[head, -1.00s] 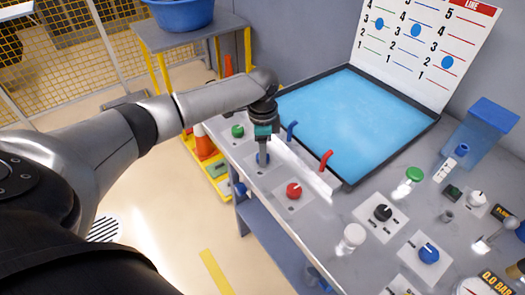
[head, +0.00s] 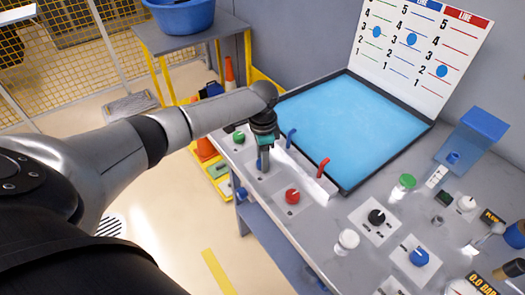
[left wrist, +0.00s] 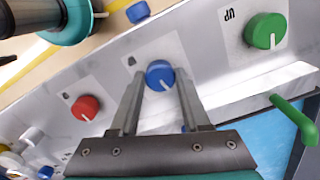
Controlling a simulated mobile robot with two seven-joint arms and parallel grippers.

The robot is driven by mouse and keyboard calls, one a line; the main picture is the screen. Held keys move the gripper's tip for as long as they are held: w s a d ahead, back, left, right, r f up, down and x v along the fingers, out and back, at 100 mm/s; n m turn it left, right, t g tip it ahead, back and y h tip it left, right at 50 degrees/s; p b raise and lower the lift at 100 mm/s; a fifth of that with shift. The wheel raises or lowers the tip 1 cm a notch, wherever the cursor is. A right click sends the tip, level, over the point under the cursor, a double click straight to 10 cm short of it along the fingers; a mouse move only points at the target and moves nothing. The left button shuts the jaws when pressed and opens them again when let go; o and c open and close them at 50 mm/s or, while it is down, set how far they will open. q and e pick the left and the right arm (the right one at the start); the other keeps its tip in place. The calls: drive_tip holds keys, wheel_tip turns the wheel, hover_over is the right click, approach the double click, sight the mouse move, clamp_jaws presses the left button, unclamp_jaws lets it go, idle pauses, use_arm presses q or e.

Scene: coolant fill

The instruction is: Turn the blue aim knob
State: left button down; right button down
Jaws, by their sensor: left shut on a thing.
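The blue aim knob (left wrist: 160,75) sits on a pale plate on the bench, between a red knob (left wrist: 86,107) and a green knob (left wrist: 265,31). A white pointer line shows on its face in the left wrist view. My left gripper (left wrist: 158,78) is shut on the knob, one finger on each side. In the head view, my left gripper (head: 263,163) reaches down to the knob from above, and its fingers mostly hide the blue knob (head: 259,164).
A blue pool (head: 350,125) with a dark rim lies behind the knobs. A blue spout (head: 291,138) and a red spout (head: 322,168) stand close to my gripper. A marked board (head: 420,50) rises behind. More knobs, such as a black one (head: 376,217), are at the right.

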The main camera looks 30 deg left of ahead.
use_arm(q)
drive_tip(key=n+p, duration=0.2)
drive_tip(key=p, duration=0.1)
drive_tip(key=n+p, duration=0.3)
drive_tip(key=shift+r+n, duration=0.2)
drive_tip(key=shift+n, duration=0.1)
drive_tip(key=n+p, duration=0.2)
drive_tip(key=n, duration=0.1)
drive_tip(key=shift+f+n+p, duration=0.15)
drive_tip(key=shift+n+p, duration=0.65)
drive_tip(key=shift+n, duration=0.9)
drive_tip(key=shift+w, duration=0.1)
drive_tip(key=shift+c, duration=1.9)
unclamp_jaws()
drive_tip(key=shift+r+p, duration=0.35)
drive_tip(key=shift+r, duration=0.15)
wheel_tip(320, 180, up, 14)
drive_tip(key=p, duration=0.3)
drive_tip(key=shift+r+p, duration=0.15)
drive_tip(key=shift+p, duration=0.15)
